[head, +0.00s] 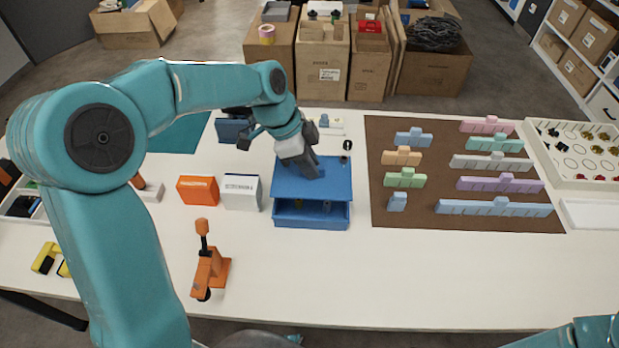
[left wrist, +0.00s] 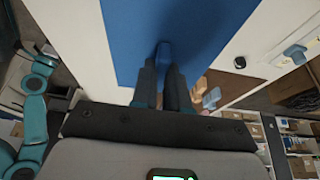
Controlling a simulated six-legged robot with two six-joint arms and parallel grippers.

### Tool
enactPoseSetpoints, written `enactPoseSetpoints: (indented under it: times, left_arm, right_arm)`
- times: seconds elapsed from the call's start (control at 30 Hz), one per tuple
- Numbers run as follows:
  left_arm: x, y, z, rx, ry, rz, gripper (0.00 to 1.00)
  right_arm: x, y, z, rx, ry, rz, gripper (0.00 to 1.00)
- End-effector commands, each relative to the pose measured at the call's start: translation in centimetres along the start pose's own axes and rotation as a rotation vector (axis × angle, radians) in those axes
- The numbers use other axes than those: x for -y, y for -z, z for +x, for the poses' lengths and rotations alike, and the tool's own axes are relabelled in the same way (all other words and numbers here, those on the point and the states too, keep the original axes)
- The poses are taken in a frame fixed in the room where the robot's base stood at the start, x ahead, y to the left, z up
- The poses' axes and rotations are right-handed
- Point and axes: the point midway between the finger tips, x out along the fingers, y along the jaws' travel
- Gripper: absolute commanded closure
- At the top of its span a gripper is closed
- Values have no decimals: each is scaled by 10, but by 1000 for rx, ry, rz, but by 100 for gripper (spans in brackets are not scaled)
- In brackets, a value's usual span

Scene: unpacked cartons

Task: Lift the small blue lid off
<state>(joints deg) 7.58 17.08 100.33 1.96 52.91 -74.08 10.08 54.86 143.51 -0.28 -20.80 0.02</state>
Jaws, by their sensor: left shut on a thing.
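The small blue lid (head: 335,180) is a flat blue panel near the middle of the table, above a blue box (head: 312,221). Small items show in the dark opening between the lid's front edge and the box's front wall. My left gripper (head: 312,170) is over the lid, pointing down. In the left wrist view, my left gripper (left wrist: 164,78) is shut on a narrow blue grip (left wrist: 163,52) that stands on the lid (left wrist: 135,30). The fingers partly hide this grip. My right gripper is out of view; only part of my right arm shows at the lower right.
An orange box (head: 198,190) and a white box (head: 241,192) stand left of the blue box. An orange pallet-jack model (head: 211,270) is in front. A brown mat (head: 400,216) with several pastel blocks lies to the right. The front table strip is mostly clear.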

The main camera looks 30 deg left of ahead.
Motion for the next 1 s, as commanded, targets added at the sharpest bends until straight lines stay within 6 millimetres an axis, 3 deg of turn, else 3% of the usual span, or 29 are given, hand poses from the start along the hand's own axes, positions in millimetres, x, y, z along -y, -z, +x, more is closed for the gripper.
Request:
enactPoseSetpoints:
  times: [0.03,0.2,0.4,0.63,1.0]
  left_arm:
    - [1,7,-16,-2,6,2,100]
    - [1,25,-58,-3,4,2,100]
    - [0,40,-95,-2,3,1,100]
    - [0,48,-115,0,0,-1,100]
    - [0,49,-118,0,0,-1,100]
  right_arm:
    - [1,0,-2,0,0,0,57]
    - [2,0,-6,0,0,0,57]
    - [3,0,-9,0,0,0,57]
    - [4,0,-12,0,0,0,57]
    - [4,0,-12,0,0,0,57]
